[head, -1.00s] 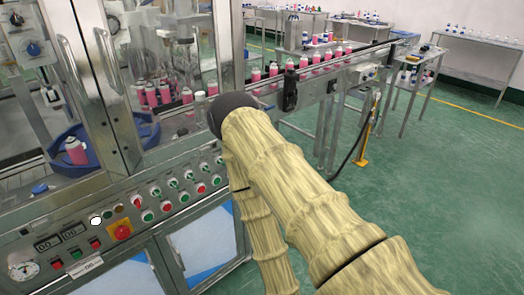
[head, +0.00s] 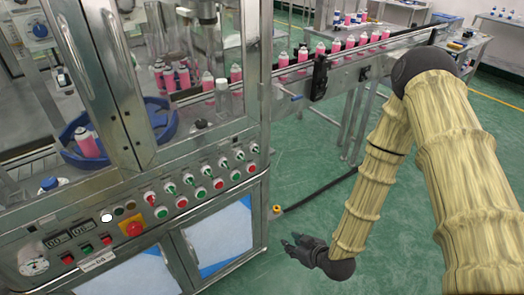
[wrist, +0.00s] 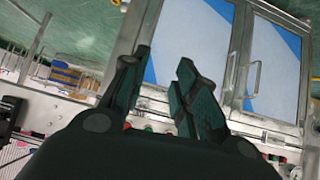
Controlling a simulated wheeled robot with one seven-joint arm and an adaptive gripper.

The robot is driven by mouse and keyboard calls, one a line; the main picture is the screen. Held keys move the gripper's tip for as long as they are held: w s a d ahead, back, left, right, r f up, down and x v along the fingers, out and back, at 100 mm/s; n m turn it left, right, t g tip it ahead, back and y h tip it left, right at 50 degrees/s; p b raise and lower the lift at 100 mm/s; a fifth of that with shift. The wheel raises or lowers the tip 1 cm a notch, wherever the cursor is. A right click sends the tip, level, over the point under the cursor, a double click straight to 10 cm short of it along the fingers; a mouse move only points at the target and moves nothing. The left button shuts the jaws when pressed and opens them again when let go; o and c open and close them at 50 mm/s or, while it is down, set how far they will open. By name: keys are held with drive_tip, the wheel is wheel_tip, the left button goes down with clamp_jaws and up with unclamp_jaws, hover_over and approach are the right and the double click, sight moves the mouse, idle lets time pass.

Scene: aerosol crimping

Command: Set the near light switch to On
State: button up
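The machine's sloped control panel (head: 232,192) runs along the front of the cabinet in the head view. Its upper row holds several small rotary switches (head: 188,179) with green or red handles. The labels are too small to read, so I cannot tell which is the near light switch or how it is set. My gripper (head: 292,241) hangs low, right of the panel and in front of the cabinet, apart from it. In the wrist view my gripper (wrist: 164,56) is open, with an empty gap between its dark fingers.
A red emergency stop button (head: 133,228) on a yellow plate sits left of the switches. Cabinet doors (head: 222,236) with handles lie below. A conveyor (head: 350,62) with pink cans extends right behind my arm. The green floor (head: 300,190) beside the cabinet is open.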

drive_tip(key=w+a+r+n+t+y, duration=0.3)
drive_tip(key=w+r+t, duration=0.1)
drive_tip(key=w+r, duration=0.65)
drive_tip(key=n+t+y, duration=0.2)
drive_tip(key=n, duration=0.1)
approach(258, 152)
drive_tip(key=p+x, duration=0.3)
drive_tip(key=x, duration=0.6)
drive_tip(key=shift+w+a+r, duration=0.1)
drive_tip(key=shift+w+a, duration=0.05)
drive_tip(key=shift+w, duration=0.1)
clamp_jaws()
